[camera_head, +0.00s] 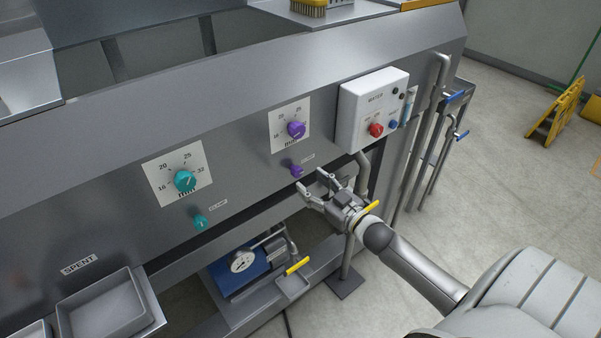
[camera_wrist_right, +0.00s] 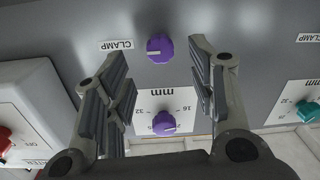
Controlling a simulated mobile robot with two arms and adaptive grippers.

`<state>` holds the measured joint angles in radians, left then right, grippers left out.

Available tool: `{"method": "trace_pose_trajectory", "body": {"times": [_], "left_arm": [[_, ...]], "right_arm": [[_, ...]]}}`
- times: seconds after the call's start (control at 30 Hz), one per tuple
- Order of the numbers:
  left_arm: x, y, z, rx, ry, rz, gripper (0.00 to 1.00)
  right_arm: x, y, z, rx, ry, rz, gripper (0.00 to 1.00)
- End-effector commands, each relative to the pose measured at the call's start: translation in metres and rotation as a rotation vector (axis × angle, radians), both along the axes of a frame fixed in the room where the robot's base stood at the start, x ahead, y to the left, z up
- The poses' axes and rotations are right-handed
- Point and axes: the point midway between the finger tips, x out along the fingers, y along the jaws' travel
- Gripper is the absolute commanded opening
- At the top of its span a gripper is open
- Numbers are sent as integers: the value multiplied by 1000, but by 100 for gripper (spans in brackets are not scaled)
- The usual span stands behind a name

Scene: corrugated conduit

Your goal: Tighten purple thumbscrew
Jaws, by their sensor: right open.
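The purple thumbscrew (camera_head: 296,170) sits on the sloped metal panel beside a small CLAMP label, below the purple dial knob (camera_head: 296,129) on its white mm scale plate. My right gripper (camera_head: 313,182) is open and empty, just right of and below the thumbscrew, with its fingers pointing toward the panel. In the right wrist view the thumbscrew (camera_wrist_right: 159,48) shows between the two spread fingers, toward the far side, and no finger touches it. The purple dial knob (camera_wrist_right: 163,123) also shows between the fingers there. My left gripper is not in view.
A white WATER box (camera_head: 372,108) with a red knob is right of the purple dial. A teal dial knob (camera_head: 185,181) and a teal thumbscrew (camera_head: 201,222) are to the left. Pipes with blue handles stand at right. A blue pump (camera_head: 238,268) sits below the panel.

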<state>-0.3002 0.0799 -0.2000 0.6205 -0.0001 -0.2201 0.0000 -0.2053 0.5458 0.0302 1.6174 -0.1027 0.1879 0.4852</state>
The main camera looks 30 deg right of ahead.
Motion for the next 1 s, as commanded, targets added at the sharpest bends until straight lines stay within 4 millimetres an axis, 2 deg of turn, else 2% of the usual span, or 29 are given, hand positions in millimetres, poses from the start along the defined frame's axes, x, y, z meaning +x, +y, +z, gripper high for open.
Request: {"method": "trace_pose_trajectory", "body": {"times": [0.2,0.4,0.8,0.87,1.0], "left_arm": [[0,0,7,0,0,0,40],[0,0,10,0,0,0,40],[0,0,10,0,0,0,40],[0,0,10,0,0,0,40],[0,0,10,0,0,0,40]], "right_arm": [[33,4,2,-1,-2,0,51],[51,6,1,1,-1,-1,51],[57,6,0,0,0,0,51],[57,6,0,0,0,0,46],[57,6,0,0,0,0,28]]}}
